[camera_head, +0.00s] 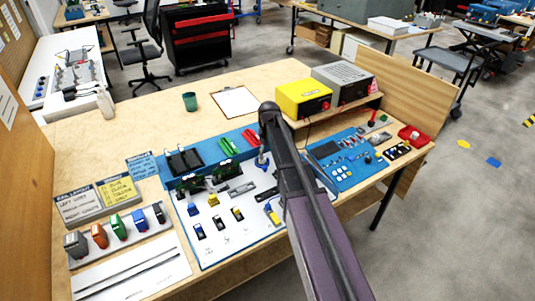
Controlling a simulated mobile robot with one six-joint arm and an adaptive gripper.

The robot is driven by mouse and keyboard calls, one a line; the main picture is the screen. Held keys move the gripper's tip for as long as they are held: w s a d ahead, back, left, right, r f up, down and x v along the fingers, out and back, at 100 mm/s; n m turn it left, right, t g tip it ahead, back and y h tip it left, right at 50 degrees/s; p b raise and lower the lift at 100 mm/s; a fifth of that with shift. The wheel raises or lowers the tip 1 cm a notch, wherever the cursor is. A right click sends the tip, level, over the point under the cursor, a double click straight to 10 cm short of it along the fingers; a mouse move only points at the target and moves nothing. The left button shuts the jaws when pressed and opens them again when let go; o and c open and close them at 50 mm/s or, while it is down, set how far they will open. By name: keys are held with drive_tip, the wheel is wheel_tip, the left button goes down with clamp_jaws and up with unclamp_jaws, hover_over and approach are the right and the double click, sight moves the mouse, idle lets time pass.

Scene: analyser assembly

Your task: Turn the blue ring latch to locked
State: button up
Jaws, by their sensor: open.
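My arm reaches in from the bottom right, over the workbench, and its dark far joint stands above the middle of the bench. I cannot pick out my gripper's fingers; they are hidden or too small to tell. A small blue and grey upright part (262,161) shows just below that joint. I cannot tell which of these, if either, is the blue ring latch, nor how any latch is turned. My arm covers part of the panel.
A blue board (325,177) with small parts lies right of my arm. Yellow (303,98) and grey (343,82) boxes stand behind it on a raised shelf. A red bin (411,137) is at the right. Coloured blocks stand at left. A clipboard (236,102) and green cup (190,102) are behind.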

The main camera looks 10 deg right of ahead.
drive_tip(key=shift+r+p, duration=3.8)
drive_tip(key=shift+r, duration=0.3)
drive_tip(key=s+f+m+b, duration=0.2)
drive_tip(key=s, duration=1)
drive_tip(key=s+f+m+b, duration=0.1)
drive_tip(key=s+m+b, duration=0.1)
drive_tip(key=s, duration=1)
drive_tip(key=shift+d+f+m, duration=0.3)
drive_tip(key=shift+d+f, duration=0.1)
drive_tip(key=shift+d, duration=0.05)
wheel_tip(320, 180, up, 3)
drive_tip(key=n+p, duration=0.4)
drive_tip(key=n, duration=0.2)
hover_over(265, 167)
drive_tip(key=shift+a+r+h, duration=0.15)
drive_tip(key=shift+r+h, duration=0.05)
drive_tip(key=shift+h, duration=0.1)
drive_tip(key=shift+f+b, duration=0.15)
drive_tip(key=shift+b, duration=0.25)
wheel_tip(265, 167, down, 14)
drive_tip(key=b, duration=1.3)
drive_tip(key=shift+w+r, duration=0.1)
drive_tip(key=shift+r, duration=0.15)
